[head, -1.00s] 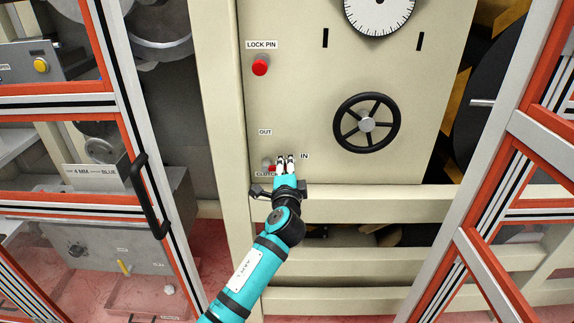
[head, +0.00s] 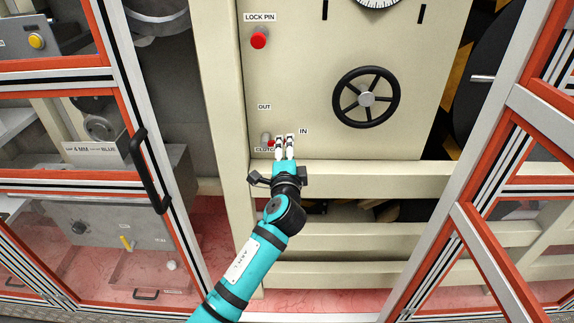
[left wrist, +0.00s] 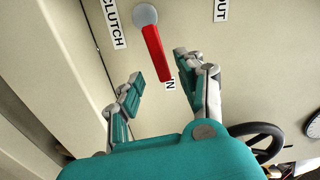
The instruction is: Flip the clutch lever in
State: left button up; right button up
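The clutch lever (left wrist: 158,54) is a red bar on a round grey pivot (left wrist: 144,15), on the cream panel. In the left wrist view its free end points to the "IN" label (left wrist: 170,84). In the head view only a bit of red (head: 271,143) shows beside my fingers. My left gripper (head: 284,140) is in front of the panel, between the "CLUTCH" and "IN" labels. In the left wrist view its fingers are apart, one on each side of the lever's outer part, with gaps. I cannot tell how near they are in depth. My right gripper is out of view.
Above are the "OUT" label (head: 264,107) and the red lock pin knob (head: 259,38). A black handwheel (head: 366,97) is on the right of the panel. A cream beam (head: 370,180) runs below. Orange-framed doors stand on both sides, the left with a black handle (head: 150,171).

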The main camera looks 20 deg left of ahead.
pick_arm(q)
jog(key=v, duration=0.9)
jog(key=shift+w, duration=0.1)
jog(key=s+f+n+g+h+b, duration=0.1)
jog(key=s+f+g, duration=0.25)
jog(key=f, duration=1.15)
jog(key=s+f+n+g+h+b, duration=0.1)
jog(key=s+f+g+h, duration=0.3)
jog(key=f, duration=1.1)
jog(key=s+f+n+g+y, duration=0.15)
jog(key=s+f, duration=0.45)
jog(key=f, duration=0.9)
jog(key=s+a+f+n+g, duration=0.2)
jog(key=s+f, duration=0.5)
jog(key=s, duration=0.5)
jog(key=s+a+f+n+g+h+b, duration=0.1)
jog(key=s+a+f+n+g, duration=0.1)
jog(key=s+f, duration=0.5)
jog(key=s+a+f+n+g+b, duration=0.1)
jog(key=s+f, duration=0.7)
jog(key=s, duration=1)
jog(key=shift+s+a+n+g, duration=0.2)
jog(key=shift+a+n+g, duration=0.7)
jog(key=shift+n+g, duration=0.25)
